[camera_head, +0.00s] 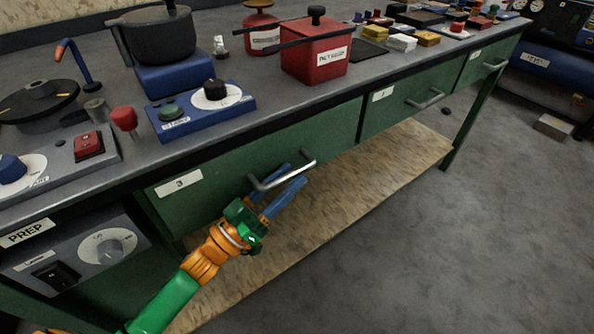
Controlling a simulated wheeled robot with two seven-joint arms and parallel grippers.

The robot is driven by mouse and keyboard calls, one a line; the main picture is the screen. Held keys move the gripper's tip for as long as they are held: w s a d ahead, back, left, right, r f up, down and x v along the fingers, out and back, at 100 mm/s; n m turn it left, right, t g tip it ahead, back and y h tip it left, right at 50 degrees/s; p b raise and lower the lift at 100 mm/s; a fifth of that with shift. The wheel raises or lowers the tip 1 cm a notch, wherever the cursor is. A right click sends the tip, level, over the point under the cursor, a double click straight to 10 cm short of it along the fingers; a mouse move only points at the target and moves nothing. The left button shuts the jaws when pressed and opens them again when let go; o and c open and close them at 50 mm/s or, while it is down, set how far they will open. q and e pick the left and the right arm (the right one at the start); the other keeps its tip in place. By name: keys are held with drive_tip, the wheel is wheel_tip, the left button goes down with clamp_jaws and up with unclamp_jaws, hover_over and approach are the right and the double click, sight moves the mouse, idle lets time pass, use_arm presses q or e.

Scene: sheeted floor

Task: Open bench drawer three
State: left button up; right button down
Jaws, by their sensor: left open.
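Drawer three (215,190) is the green drawer front at the near left of the bench, with a white label (179,183) reading 3. It looks shut, flush under the bench top. Its metal bar handle (309,163) sticks out at the front. My left gripper (287,180) is at this handle, its two blue fingers spread open, one above and one below the bar. I cannot tell whether the fingers touch the bar. My orange and green left arm comes up from the bottom left. My right gripper is not in view.
Two more green drawers, one labelled 1 (400,97), sit further right. The bench top holds a dark pot (160,38), a red box (316,58) and a blue control panel (200,110). A wooden lower shelf (370,170) lies below.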

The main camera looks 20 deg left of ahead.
use_arm(q)
drive_tip(key=shift+x, duration=1.1)
drive_tip(key=shift+f, duration=0.1)
clamp_jaws()
idle(0.4)
